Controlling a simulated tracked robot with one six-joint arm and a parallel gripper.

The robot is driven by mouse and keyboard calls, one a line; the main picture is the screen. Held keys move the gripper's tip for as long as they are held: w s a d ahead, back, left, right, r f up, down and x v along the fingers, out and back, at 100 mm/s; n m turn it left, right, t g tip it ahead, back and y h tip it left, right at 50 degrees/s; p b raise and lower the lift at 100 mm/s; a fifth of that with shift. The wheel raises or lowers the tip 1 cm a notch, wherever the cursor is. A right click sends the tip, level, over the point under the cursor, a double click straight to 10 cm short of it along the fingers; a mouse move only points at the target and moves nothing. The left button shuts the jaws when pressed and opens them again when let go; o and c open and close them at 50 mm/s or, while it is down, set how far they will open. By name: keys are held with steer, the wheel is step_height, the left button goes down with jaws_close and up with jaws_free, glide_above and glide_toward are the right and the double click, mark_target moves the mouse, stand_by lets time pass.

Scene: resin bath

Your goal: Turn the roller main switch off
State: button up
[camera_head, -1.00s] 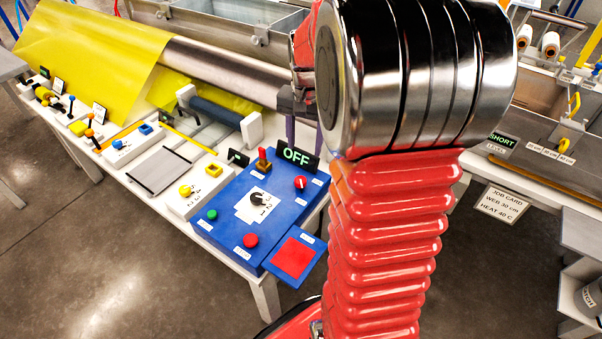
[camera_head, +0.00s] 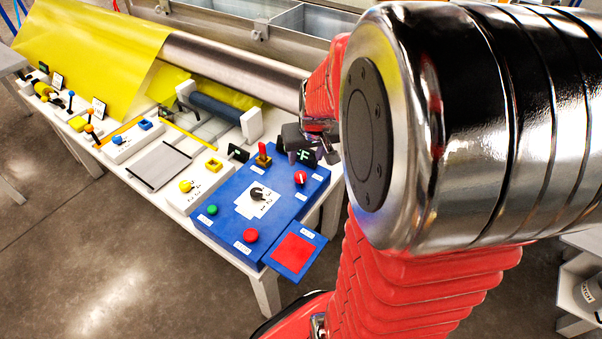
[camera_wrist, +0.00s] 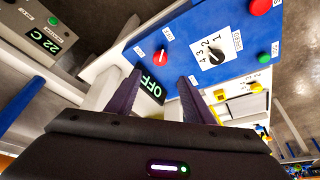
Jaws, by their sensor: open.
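The blue control panel (camera_head: 225,222) carries a red rotary knob with a white pointer (camera_head: 300,178) near its far right edge. The red knob also shows in the wrist view (camera_wrist: 160,57), just beyond my fingertips. A red-handled lever (camera_head: 263,154) stands at the panel's far edge. I cannot read which control is labelled as the main switch. A display (camera_wrist: 153,86) reads OFF and shows between my fingers. My gripper (camera_wrist: 161,74) is open and empty, apart from the knob. In the head view my gripper (camera_head: 308,142) partly hides the display.
The panel also has a black numbered selector (camera_head: 257,194), a green button (camera_head: 211,210), a red button (camera_head: 250,235) and a red square pad (camera_head: 293,253). A yellow-knobbed white box (camera_head: 192,186) stands to the left. A metal roller (camera_head: 235,70) runs behind.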

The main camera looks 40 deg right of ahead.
mark_target(301, 175)
steer(key=shift+x, duration=6.95)
steer(key=c, duration=1)
